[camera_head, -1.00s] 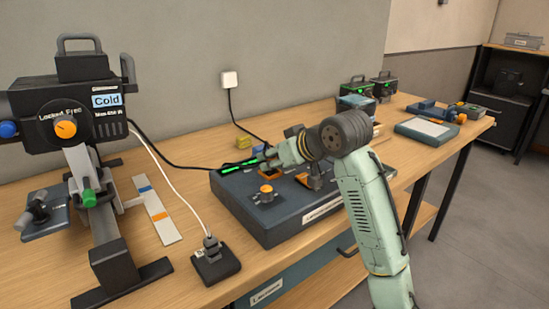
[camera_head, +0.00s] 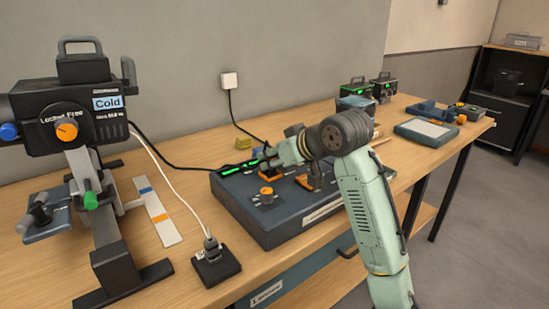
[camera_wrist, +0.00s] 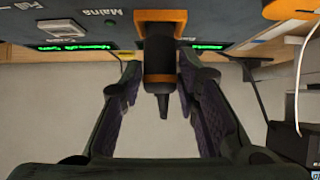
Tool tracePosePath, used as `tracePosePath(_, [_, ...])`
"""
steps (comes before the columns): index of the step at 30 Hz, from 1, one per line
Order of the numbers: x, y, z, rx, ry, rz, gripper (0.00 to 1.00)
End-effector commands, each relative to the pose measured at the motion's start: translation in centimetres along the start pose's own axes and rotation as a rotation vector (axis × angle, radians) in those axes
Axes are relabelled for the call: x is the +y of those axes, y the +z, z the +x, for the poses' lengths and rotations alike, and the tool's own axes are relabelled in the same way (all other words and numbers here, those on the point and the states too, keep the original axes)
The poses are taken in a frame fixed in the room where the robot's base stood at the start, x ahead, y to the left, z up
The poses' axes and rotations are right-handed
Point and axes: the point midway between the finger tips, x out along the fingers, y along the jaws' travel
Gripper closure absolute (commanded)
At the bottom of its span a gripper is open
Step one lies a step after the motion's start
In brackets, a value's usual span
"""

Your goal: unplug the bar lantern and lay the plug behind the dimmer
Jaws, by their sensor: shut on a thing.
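The dimmer (camera_head: 272,232) is a dark blue-grey console on the bench, with orange-marked controls and green displays. My gripper (camera_head: 268,158) reaches low over its far side. In the wrist view my gripper (camera_wrist: 163,100) has its fingers on either side of a black and orange piece (camera_wrist: 158,58) with a tapered black end, beside the "Mains" label. It is shut on this piece; I cannot tell whether it is a plug or a control. The lantern (camera_head: 70,115) marked "Cold" stands on the left. Its black cable (camera_head: 183,165) runs towards the dimmer's back.
A black socket block (camera_head: 215,265) with a white cord stands in front of the dimmer's left side. A wall outlet (camera_head: 229,80) has a black cable. A yellow block (camera_head: 243,142) lies behind the dimmer. Bench space left of the dimmer is partly clear.

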Motion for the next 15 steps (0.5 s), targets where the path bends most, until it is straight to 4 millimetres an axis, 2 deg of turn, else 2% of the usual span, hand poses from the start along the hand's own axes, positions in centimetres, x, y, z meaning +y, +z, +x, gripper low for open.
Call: tracePosePath(15, [0.0,-2.3,-1.5,-0.001,0.0,0.0,1.0])
